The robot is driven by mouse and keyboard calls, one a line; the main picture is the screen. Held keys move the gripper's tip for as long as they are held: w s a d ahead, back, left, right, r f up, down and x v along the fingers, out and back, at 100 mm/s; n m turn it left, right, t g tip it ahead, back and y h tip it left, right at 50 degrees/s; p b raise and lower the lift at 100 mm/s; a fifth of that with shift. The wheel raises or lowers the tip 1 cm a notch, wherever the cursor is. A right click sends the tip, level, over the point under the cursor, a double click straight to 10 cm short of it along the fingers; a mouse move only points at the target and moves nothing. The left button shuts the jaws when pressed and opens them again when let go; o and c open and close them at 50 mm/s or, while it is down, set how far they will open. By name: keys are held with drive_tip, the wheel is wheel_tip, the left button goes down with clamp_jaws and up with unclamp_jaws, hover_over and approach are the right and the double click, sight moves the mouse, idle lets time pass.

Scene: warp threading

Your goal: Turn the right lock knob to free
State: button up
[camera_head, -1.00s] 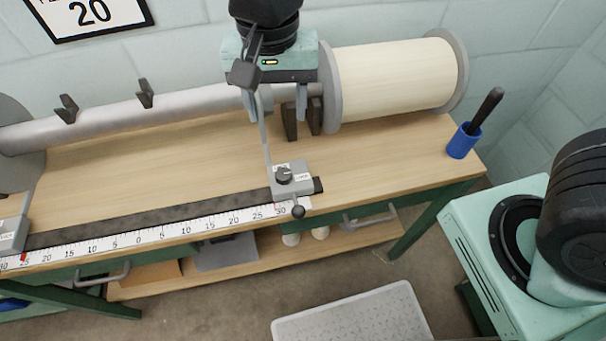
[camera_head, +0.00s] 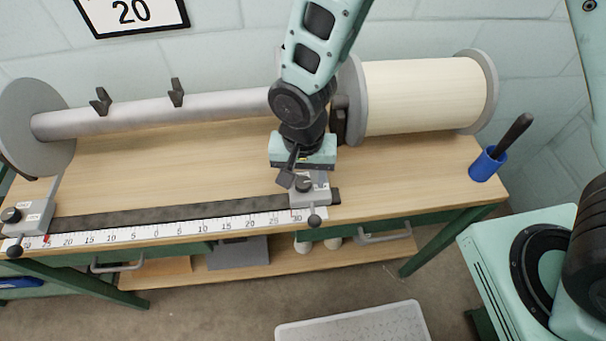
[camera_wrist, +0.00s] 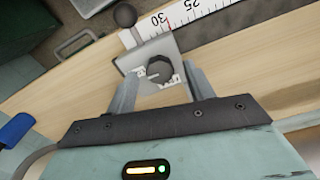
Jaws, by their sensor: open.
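The right lock knob (camera_wrist: 159,70) is a dark round knob with a pale pointer line, on a grey block (camera_wrist: 145,53) at the 30 end of the ruler. Small labels sit beside it, too small to read. My gripper (camera_wrist: 161,84) is open, with one finger on each side of the knob in the wrist view. I cannot tell whether the fingers touch it. In the head view my gripper (camera_head: 300,178) is right above the right block (camera_head: 318,195) and partly hides its knob (camera_head: 304,185). The left lock knob (camera_head: 11,215) stands on its own block at the far left.
A white ruler (camera_head: 180,231) and dark rail run along the bench's front edge. A silver roller (camera_head: 130,116) and cream spool (camera_head: 425,95) lie behind. A blue cup (camera_head: 487,164) stands at the right end. Bare wooden bench top (camera_head: 200,165) lies to the left of my gripper.

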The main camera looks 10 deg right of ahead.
drive_tip(key=shift+f, duration=0.35)
drive_tip(key=c, duration=1)
